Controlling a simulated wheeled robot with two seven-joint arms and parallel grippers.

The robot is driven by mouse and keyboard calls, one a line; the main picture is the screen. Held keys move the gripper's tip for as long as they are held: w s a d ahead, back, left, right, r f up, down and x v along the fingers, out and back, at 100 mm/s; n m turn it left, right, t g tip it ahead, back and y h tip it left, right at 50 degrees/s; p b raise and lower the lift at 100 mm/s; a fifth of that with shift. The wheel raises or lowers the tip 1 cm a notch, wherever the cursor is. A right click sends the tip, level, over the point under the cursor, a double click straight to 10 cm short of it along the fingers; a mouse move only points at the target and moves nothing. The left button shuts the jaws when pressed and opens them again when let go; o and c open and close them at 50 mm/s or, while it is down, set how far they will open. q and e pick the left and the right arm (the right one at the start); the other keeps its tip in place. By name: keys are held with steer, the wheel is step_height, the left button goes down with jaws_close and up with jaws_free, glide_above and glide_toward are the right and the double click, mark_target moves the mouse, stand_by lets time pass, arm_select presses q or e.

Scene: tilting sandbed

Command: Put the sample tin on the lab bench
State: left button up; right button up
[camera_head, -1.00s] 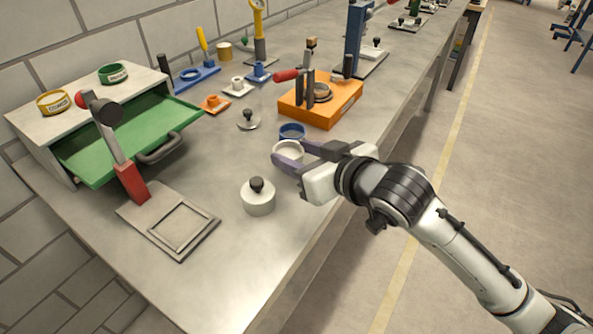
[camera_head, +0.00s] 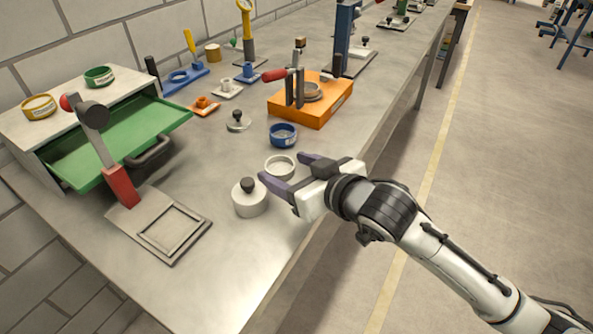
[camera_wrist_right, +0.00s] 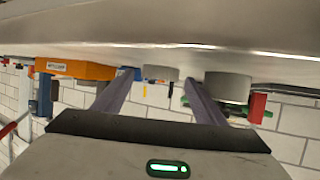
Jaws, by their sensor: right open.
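A small pale grey open tin (camera_head: 280,166), which I take as the sample tin, stands upright on the grey lab bench (camera_head: 225,255). It also shows in the upside-down right wrist view (camera_wrist_right: 160,73), on the bench between and beyond the fingers. My right gripper (camera_head: 288,168) is open, its two purple-grey fingers apart near the bench's front edge. The tin is just past the fingertips, with nothing held between them. A blue tin (camera_head: 283,137) stands behind the pale one. My left gripper is not in view.
A grey knobbed cylinder (camera_head: 250,200) stands close left of the fingers. An orange fixture (camera_head: 318,108) is behind the blue tin. A cabinet with an open green drawer (camera_head: 115,140) and a red-handled frame press (camera_head: 122,187) stand left. The bench front is clear.

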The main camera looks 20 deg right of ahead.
steer(key=p+v, duration=0.1)
steer(key=v, duration=0.9)
steer(key=shift+s+d+r, duration=0.2)
steer(key=shift+s+d+r+p, duration=0.2)
steer(key=shift+s+p, duration=0.1)
steer(key=shift+s, duration=0.3)
